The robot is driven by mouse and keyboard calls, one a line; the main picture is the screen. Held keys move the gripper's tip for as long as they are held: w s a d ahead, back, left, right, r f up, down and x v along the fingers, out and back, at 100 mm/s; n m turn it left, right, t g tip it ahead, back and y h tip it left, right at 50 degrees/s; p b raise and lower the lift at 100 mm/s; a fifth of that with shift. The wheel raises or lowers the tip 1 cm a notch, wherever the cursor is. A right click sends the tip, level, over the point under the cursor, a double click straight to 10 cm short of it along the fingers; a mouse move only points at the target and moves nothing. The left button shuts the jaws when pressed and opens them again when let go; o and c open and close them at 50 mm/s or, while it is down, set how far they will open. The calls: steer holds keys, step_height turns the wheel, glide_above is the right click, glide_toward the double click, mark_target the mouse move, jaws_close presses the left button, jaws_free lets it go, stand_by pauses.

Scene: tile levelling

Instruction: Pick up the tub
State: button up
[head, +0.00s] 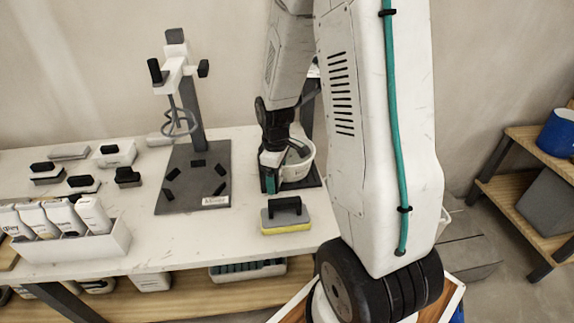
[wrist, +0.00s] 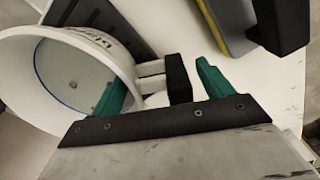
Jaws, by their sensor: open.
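The tub (head: 300,166) is a white open bucket on the worktable, partly hidden behind my gripper (head: 270,172) in the head view. In the wrist view the tub (wrist: 62,75) fills the left side, its mouth facing the camera, with dark lettering on its outer wall. A side handle with a black grip (wrist: 178,78) sticks out to the right on two white stubs. My gripper (wrist: 160,76) is open, its teal fingers on either side of this handle. The left finger overlaps the tub's mouth; the right finger is clear of the black grip. I cannot tell if anything touches.
A yellow-edged float with a dark handle (head: 284,214) lies close in front of the tub. A mixer stand on a dark base (head: 190,192) stands to the left. Further left are black-handled blocks and a white bin (head: 72,244) of packets. Shelves (head: 540,165) stand at right.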

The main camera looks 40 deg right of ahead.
steer(key=c, duration=1.1)
steer(key=shift+r, duration=0.1)
